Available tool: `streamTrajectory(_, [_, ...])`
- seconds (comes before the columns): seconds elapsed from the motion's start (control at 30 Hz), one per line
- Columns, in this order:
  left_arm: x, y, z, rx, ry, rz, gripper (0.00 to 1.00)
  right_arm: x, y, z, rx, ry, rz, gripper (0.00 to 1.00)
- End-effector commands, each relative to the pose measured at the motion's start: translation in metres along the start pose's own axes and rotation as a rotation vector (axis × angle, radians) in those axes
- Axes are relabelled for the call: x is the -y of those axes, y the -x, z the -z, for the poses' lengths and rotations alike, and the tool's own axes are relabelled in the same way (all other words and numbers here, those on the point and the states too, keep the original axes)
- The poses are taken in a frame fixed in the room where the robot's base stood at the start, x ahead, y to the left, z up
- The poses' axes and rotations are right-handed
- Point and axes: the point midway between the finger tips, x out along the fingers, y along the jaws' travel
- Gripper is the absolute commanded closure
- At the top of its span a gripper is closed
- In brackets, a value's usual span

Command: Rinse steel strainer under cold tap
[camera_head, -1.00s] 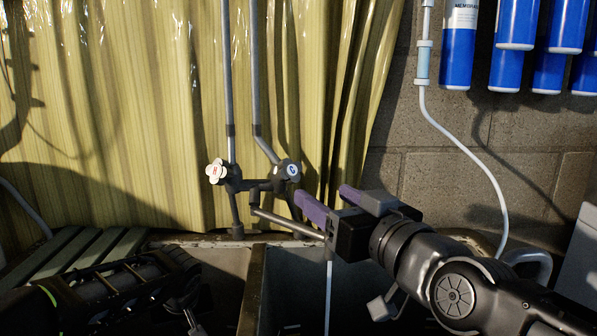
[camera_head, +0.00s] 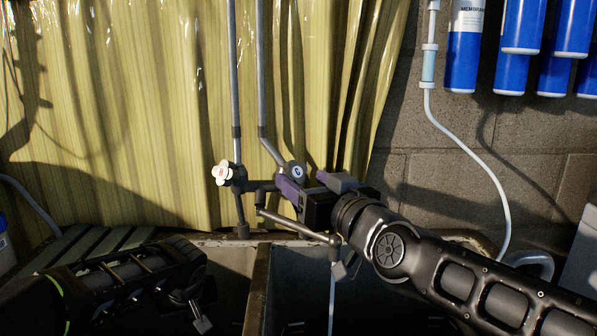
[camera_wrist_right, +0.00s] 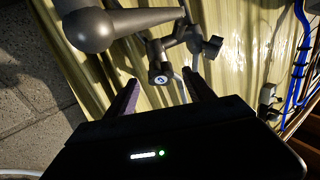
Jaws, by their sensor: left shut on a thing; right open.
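The cold tap knob (camera_head: 297,170), marked blue, sits on the right of the dark tap body. My right gripper (camera_head: 306,183) is open, its purple fingers at this knob. In the right wrist view the blue-marked knob (camera_wrist_right: 160,79) shows between the tips of the open fingers (camera_wrist_right: 160,84); I cannot tell whether they touch it. The spout (camera_head: 300,226) reaches right, and a thin pale line like running water (camera_head: 332,298) drops below its end. My left arm comes in at lower left; its fingers and anything they hold are hidden. I see no strainer.
The hot knob (camera_head: 222,173), white with a red mark, is left of the cold one. The sink basin (camera_head: 258,290) lies below, with a slatted drainer (camera_head: 95,245) at left. A yellow curtain (camera_head: 120,110) hangs behind; blue cylinders (camera_head: 520,30) are on the upper right wall.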

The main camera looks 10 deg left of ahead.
Motion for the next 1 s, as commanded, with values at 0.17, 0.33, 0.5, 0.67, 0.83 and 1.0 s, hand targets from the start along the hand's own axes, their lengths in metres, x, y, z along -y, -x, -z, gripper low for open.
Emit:
streamTrajectory(0.17, [0.000,0.003,0.002,0.000,0.000,0.000,1.00,0.001,-0.024,0.000,0.001,0.000,0.001,0.38])
streamTrajectory(0.33, [0.000,0.003,0.002,0.000,0.000,0.000,1.00,0.000,-0.031,0.000,0.000,0.000,0.000,0.38])
streamTrajectory(0.5, [0.000,0.003,0.002,0.000,0.000,0.000,1.00,0.000,-0.031,0.000,0.000,0.000,0.000,0.38])
streamTrajectory(0.67, [0.000,0.003,0.002,0.000,0.000,0.000,1.00,0.000,-0.031,0.000,0.000,0.000,0.000,0.47])
streamTrajectory(0.83, [0.000,0.003,0.002,0.000,0.000,0.000,1.00,0.000,-0.031,0.000,0.000,0.000,0.000,0.61])
streamTrajectory(1.0, [0.000,0.003,0.002,0.000,0.000,0.000,1.00,0.000,-0.031,0.000,0.000,0.000,0.000,0.75])
